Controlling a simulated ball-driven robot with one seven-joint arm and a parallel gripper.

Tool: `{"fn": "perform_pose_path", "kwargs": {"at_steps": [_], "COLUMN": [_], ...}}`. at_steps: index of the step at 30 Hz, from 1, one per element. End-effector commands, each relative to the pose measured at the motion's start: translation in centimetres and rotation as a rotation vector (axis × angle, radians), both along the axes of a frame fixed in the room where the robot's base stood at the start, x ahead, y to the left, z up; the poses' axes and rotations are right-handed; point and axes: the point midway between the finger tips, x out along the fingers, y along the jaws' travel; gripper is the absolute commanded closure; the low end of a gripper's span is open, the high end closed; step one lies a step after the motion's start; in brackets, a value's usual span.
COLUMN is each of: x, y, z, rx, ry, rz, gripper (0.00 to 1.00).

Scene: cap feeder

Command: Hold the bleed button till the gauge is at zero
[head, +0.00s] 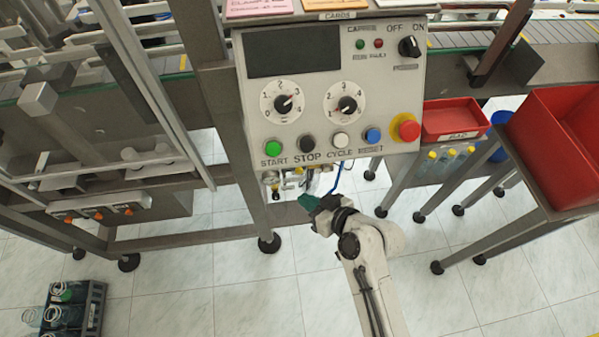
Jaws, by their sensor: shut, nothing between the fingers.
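My gripper (309,202) is shut and empty, with green fingertips, just below the control panel. It is close under a small cluster of fittings (300,178) that hangs from the panel's lower edge, with a blue hose beside it. I cannot tell whether the fingertips touch any of it. No bleed button can be made out; it may be among these fittings, too small to tell or hidden.
The panel (400,70) carries a green START button (274,147), STOP, CYCLE and RESET buttons, a red mushroom button (408,129) and a black OFF/ON knob (409,46). Red bins (455,119) stand right. A bottle crate (95,310) is on the floor lower left.

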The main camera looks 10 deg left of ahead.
Motion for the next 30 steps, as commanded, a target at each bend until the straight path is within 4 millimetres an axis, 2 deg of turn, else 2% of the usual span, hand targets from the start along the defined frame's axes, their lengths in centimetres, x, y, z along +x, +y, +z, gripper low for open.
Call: {"fn": "perform_pose_path", "kwargs": {"at_steps": [6,12,30], "x": [2.7,3.9,4.2], "y": [0.8,1.1,1.2], "z": [-0.2,-0.1,0.0], "rx": [0.001,0.0,0.0], "ry": [-0.002,-0.001,0.0], "rz": [-0.001,-0.001,0.0], "gripper": [1.0,1.0,1.0]}}
